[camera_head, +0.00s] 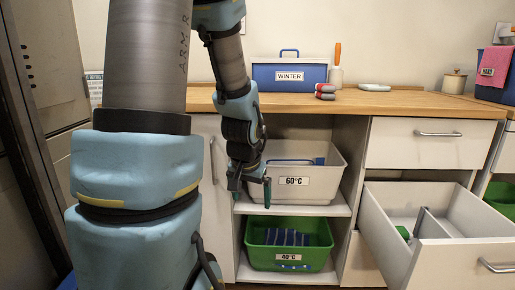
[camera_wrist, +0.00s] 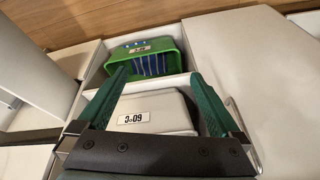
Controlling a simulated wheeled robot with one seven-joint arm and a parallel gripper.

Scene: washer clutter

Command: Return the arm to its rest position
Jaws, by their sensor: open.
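My gripper (camera_head: 252,192) hangs in front of the shelf unit in the head view, pointing down. Its green fingers are spread apart with nothing between them, as the wrist view (camera_wrist: 160,90) also shows. Behind it, a white basket labelled 60°C (camera_head: 322,170) sits on the upper shelf; this basket also shows between the fingers in the wrist view (camera_wrist: 166,106). My arm covers the left part of the basket in the head view. I cannot tell whether the gripper touches it.
A green basket labelled 40°C (camera_head: 255,258), holding blue striped cloth, is on the lower shelf. An open drawer (camera_head: 455,255) juts out at the right. On the wooden counter (camera_head: 400,102) stand a blue WINTER box (camera_head: 265,77), a brush, small bottles and a pot.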

